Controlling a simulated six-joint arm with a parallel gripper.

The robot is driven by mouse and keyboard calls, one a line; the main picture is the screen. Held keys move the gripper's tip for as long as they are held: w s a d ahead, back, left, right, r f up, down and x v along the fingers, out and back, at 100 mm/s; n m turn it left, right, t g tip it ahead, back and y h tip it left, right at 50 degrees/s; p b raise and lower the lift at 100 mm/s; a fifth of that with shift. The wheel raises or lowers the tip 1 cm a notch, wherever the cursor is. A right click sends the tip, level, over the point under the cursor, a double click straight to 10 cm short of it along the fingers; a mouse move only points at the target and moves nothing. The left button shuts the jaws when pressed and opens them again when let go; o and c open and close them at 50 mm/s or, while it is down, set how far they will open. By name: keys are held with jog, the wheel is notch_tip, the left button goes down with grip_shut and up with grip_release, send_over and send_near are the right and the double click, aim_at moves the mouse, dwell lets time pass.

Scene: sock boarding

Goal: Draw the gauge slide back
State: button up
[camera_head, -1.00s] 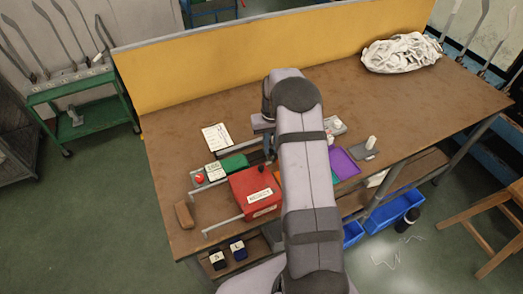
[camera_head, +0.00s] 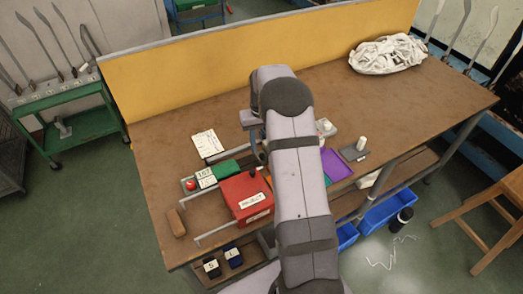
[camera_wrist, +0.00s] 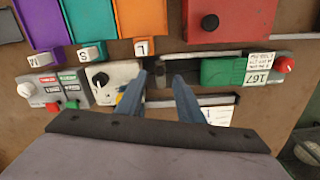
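The gauge is a long dark rail with a green block (camera_wrist: 222,71) on it, a white card reading 167 (camera_wrist: 258,70) and a red knob (camera_wrist: 286,64) at its end. In the head view the green block (camera_head: 226,169), the card (camera_head: 206,178) and the red knob (camera_head: 191,185) lie behind the red box. My gripper (camera_wrist: 160,78) is open, its two blue-grey fingers apart, with the rail's end past the green block showing between the tips. I cannot tell whether the fingers touch it. In the head view the arm hides part of this end.
A red box (camera_head: 246,197) stands close beside the rail. A dial box (camera_wrist: 112,80), a button box (camera_wrist: 62,92) and orange, teal and purple (camera_wrist: 38,22) trays sit nearby. A paper sheet (camera_head: 207,143) lies behind. The table's back right is clear up to the white bag (camera_head: 388,54).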

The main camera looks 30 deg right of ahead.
aim_at(261, 155)
jog(key=shift+r+b, duration=0.4)
jog(key=shift+r, duration=1.55)
jog(key=shift+s+a, duration=0.1)
jog(key=s+a+r+n, duration=0.1)
jog(key=s+a+r, duration=0.2)
jog(key=s+a, duration=0.95)
jog(key=s, duration=0.5)
jog(key=s+a+f+n, duration=0.1)
jog(key=s+a, duration=0.3)
jog(key=s, duration=0.5)
jog(key=shift+a+f+n, duration=0.25)
jog(key=shift+f+n, duration=0.05)
